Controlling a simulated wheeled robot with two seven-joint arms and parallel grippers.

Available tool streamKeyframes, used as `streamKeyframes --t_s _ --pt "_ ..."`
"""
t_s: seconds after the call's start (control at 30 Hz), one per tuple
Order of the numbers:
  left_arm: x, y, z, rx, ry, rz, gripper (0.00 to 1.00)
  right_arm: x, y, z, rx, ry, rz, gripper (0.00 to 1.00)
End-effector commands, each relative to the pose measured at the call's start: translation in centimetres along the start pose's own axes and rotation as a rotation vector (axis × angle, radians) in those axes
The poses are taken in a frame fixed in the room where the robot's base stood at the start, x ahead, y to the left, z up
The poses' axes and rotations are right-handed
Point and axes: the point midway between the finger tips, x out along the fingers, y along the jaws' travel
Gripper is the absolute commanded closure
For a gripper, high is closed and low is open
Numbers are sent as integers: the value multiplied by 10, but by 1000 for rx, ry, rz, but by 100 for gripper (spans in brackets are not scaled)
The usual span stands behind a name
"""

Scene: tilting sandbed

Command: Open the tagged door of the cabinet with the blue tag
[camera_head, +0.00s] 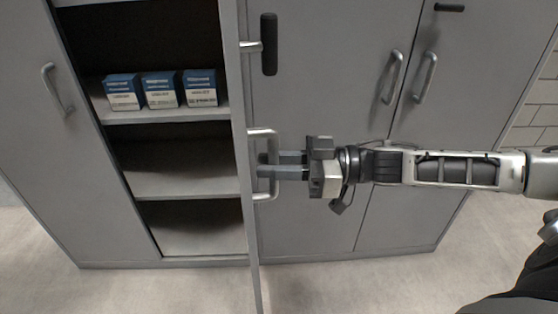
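The grey cabinet door (238,100) stands swung open and shows almost edge-on, running from the top of the view down over the floor. Its pale bar handle (264,133) is on the door's right-hand face. My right gripper (275,166) reaches in from the right, with its fingers at the middle of this handle and looking closed around its bar. A black grip with a lever (268,45) sits higher on the same door. No blue tag shows. My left gripper is out of view.
Left of the door, the open cabinet bay has shelves (170,116) holding blue-and-white boxes (160,90). Closed grey doors with bar handles stand at the left (57,90) and right (424,78). Pale floor (160,290) in front is clear.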

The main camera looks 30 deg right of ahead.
Motion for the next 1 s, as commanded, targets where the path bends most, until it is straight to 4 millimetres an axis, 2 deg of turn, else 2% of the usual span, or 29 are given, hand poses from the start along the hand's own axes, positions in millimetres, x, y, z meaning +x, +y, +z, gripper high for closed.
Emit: streamKeyframes --t_s 0.2,0.37,0.67,0.8,1.0 --pt "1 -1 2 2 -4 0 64 -2 -1 1 1 -2 -1 78" --pt "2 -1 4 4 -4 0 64 -19 -1 3 4 -8 0 78" --pt "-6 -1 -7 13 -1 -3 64 -86 0 -2 0 -13 2 78" --pt "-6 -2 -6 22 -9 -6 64 -118 1 -1 0 -7 2 78" --pt "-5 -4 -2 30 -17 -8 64 -148 1 0 -1 -2 2 78"
